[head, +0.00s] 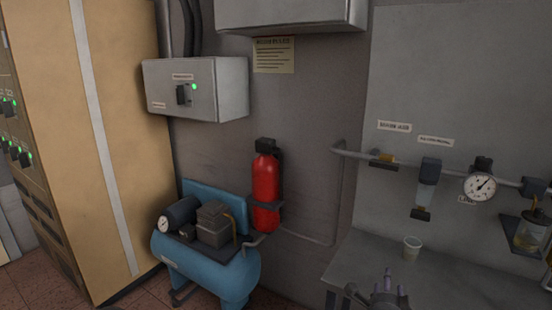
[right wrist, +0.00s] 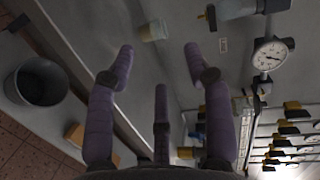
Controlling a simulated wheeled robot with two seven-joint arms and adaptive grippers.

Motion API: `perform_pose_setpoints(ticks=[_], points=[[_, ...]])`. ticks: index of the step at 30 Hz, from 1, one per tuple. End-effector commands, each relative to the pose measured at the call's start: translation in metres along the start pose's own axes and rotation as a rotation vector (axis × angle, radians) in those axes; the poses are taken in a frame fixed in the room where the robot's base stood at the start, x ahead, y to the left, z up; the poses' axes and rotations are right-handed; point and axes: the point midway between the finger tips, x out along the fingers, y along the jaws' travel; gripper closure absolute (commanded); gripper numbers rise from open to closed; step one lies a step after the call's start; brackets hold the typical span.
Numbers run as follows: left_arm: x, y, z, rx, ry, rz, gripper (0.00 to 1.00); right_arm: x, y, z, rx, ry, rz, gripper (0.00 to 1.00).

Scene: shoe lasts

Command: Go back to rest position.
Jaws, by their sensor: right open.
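My right gripper (head: 386,286) shows at the bottom of the head view, low in front of the grey bench (head: 450,280). In the right wrist view the fingers of my right gripper (right wrist: 160,75) are spread apart with nothing between them. A small pale cup (head: 411,248) stands on the bench beyond the gripper; it also shows in the right wrist view (right wrist: 153,30), past the fingertips and apart from them. My left gripper is not in view.
A pressure gauge (head: 480,186) and a pipe run along the wall above the bench. A blue compressor (head: 207,262) and a red fire extinguisher (head: 265,190) stand left of the bench. A dark bucket (right wrist: 42,82) is at left in the right wrist view.

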Motion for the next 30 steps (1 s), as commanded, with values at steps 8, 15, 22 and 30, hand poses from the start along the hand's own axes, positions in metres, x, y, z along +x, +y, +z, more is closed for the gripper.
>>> perform_pose_setpoints(ticks=[8, 15, 22, 30], points=[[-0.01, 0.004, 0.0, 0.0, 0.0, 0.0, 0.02, 0.004, 0.075, 0.05, -0.246, -0.187, 0.156, 0.48], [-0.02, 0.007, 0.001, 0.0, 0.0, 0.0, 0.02, -0.02, 0.173, 0.098, -0.513, -0.45, 0.325, 0.48], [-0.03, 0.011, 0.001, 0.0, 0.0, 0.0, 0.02, -0.071, 0.264, 0.131, -0.727, -0.741, 0.465, 0.48], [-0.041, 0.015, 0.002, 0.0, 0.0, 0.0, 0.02, -0.165, 0.355, 0.149, -0.913, -1.131, 0.588, 0.48]])
